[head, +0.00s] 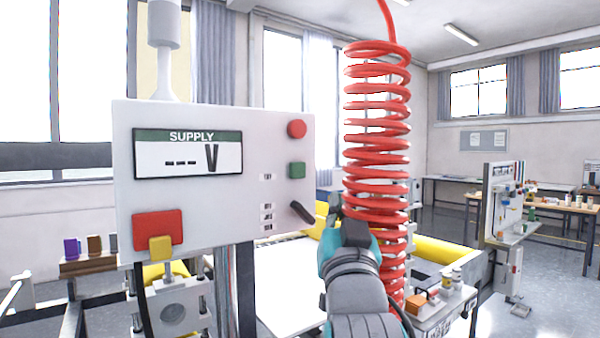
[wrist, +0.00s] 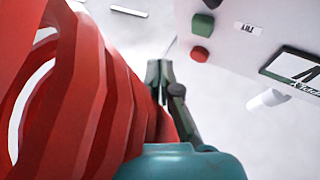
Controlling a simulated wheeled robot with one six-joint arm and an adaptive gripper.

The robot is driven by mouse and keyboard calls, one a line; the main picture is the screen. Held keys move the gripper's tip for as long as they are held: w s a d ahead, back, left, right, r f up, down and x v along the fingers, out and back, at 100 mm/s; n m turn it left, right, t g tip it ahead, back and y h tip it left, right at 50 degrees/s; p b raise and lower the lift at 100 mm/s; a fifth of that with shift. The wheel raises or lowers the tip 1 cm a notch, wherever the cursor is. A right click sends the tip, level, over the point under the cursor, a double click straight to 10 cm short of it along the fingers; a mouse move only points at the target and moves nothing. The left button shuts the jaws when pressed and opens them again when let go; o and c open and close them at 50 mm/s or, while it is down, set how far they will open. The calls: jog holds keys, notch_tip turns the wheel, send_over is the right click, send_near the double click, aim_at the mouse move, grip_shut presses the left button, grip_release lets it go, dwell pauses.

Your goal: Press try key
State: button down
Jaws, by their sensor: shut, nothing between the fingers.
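The white supply panel (head: 215,250) hangs at the left of the head view. Its green square key (head: 297,170) has a small label (head: 268,176) beside it, too small to read there. In the wrist view the green key (wrist: 202,24) shows at the top, with the label (wrist: 248,28), which seems to read TRY, upside down. My gripper (head: 336,212) is shut and empty, in front of the panel's right edge and below the green key in the head view. In the wrist view my gripper (wrist: 164,72) is apart from the key, which lies to its upper right.
A round red button (head: 297,129) sits above the green key, and a dark rotary knob (head: 302,212) below it. A display (head: 187,154) reads "--- V". A red coiled hose (head: 376,135) hangs close beside my gripper, filling the wrist view's left side.

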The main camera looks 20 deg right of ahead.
jog(key=shift+m+h, duration=0.6)
jog(key=r, duration=0.2)
jog(key=s+r, duration=0.1)
jog(key=r, duration=0.1)
jog(key=shift+s+d+r, duration=0.15)
jog(key=shift+d+r, duration=0.05)
jog(key=shift+r, duration=0.15)
send_near(304, 164)
jog(key=shift+s+d+r+x, duration=0.1)
jog(key=shift+d+x, duration=0.1)
jog(key=shift+x, duration=0.75)
jog(key=shift+s+d+r+x, duration=0.1)
jog(key=shift+s+d+x, duration=0.05)
jog(key=shift+x, duration=0.75)
jog(key=shift+s+d+r+x, duration=0.1)
jog(key=shift+d+x, duration=0.1)
jog(key=shift+x, duration=0.75)
jog(key=shift+w, duration=0.2)
jog(key=shift+w+a, duration=0.1)
jog(key=shift+w, duration=0.1)
jog(key=shift+w+a, duration=0.2)
jog(key=shift+w, duration=0.35)
jog(key=shift+s, duration=0.15)
jog(key=shift+s+d, duration=0.3)
jog(key=shift+s, duration=0.5)
